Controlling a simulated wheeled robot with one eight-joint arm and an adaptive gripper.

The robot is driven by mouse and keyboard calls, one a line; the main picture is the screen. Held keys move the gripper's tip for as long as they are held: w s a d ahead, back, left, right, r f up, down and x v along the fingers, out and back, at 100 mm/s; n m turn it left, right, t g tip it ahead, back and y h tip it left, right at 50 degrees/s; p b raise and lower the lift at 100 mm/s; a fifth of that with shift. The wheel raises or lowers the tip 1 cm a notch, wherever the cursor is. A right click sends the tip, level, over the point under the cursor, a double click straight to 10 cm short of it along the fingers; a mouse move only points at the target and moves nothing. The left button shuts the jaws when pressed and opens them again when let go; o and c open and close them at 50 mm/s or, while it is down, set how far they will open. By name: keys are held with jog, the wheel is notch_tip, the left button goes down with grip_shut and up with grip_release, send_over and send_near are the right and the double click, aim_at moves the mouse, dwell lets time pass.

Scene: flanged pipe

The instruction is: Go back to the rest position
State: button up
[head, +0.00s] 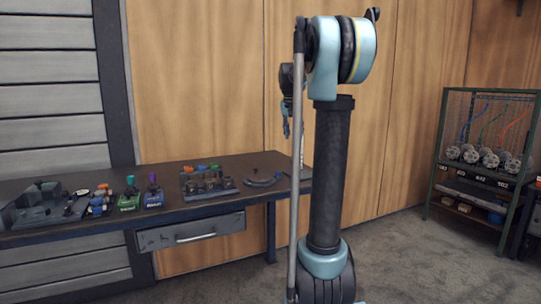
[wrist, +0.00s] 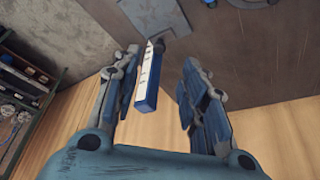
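My gripper (wrist: 158,66) is open in the wrist view, with its two fingers well apart. A blue and white bar-like thing (wrist: 148,78) shows between the fingers, nearer the left one. I cannot tell what it is, and a clear gap separates it from the right finger. In the head view my gripper (head: 286,130) hangs pointing down beside my arm, partly hidden by it, in front of the wooden wall and above the bench's right end.
A dark workbench (head: 225,203) with a drawer (head: 190,232) runs along the left. It bears small coloured bottles, a tool tray (head: 208,184) and a dark curved part (head: 262,180). A green-framed rack (head: 485,170) with round metal parts stands right. The carpet (head: 400,260) between is clear.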

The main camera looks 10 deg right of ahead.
jog(key=s+a+f+n, duration=0.1)
jog(key=s+f, duration=0.3)
jog(key=s, duration=0.4)
jog(key=s+a+f+n+g+y, duration=0.15)
jog(key=s+f, duration=0.25)
jog(key=s, duration=0.4)
jog(key=s+a+f+n+t+h, duration=0.15)
jog(key=s+f, duration=0.25)
jog(key=s, duration=0.5)
jog(key=s+a+f+n+g+y, duration=0.1)
jog(key=s+a+f+y, duration=0.1)
jog(key=s+f, duration=1.6)
jog(key=shift+s+a+n+g, duration=0.15)
jog(key=shift+a+n+g, duration=0.15)
jog(key=shift+a+g, duration=0.1)
jog(key=shift+w+f, duration=0.25)
jog(key=shift+w, duration=0.25)
jog(key=shift+c, duration=0.5)
